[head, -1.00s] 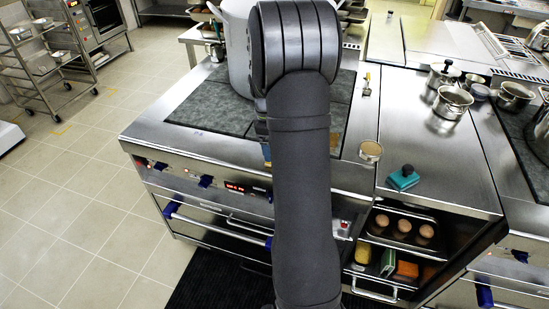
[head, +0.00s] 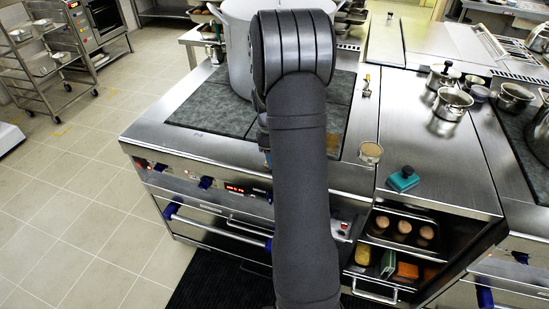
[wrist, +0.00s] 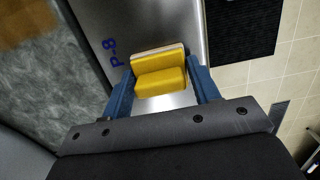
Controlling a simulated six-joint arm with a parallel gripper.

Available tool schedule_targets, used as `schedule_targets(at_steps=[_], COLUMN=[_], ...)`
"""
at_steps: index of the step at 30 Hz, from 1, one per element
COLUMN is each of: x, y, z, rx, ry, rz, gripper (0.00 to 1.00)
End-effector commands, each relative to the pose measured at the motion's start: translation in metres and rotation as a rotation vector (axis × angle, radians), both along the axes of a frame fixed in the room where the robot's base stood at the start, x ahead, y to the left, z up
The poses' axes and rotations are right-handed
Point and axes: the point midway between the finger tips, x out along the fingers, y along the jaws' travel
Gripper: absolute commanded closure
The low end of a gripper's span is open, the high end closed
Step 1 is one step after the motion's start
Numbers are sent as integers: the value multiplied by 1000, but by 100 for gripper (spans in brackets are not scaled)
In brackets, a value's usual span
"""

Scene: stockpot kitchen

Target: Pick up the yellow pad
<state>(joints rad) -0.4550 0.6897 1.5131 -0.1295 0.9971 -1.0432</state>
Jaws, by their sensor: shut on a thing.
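The yellow pad (wrist: 160,84) shows in the wrist view between the two blue fingers of my gripper (wrist: 162,76). It is a bright yellow block with a pale strip along its far edge. My gripper is shut on it. In the head view my own arm hides the held pad and most of the gripper.
A steel cooktop edge (wrist: 185,22) marked P-8 lies below the gripper. A large pot (head: 238,50) stands behind my arm. An open shelf below holds several coloured items and brown round things.

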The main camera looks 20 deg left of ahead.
Motion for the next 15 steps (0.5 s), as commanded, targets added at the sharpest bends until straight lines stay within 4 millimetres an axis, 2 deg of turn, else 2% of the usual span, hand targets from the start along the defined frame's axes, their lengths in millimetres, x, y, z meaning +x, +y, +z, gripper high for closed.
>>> schedule_targets(at_steps=[8, 13, 15], x=[0, 1, -2], y=[0, 0, -18], z=[14, 44, 52], rx=[1, 3, 2], ry=[-3, -5, -4], rz=[-1, -1, -7], gripper=[71, 71, 71])
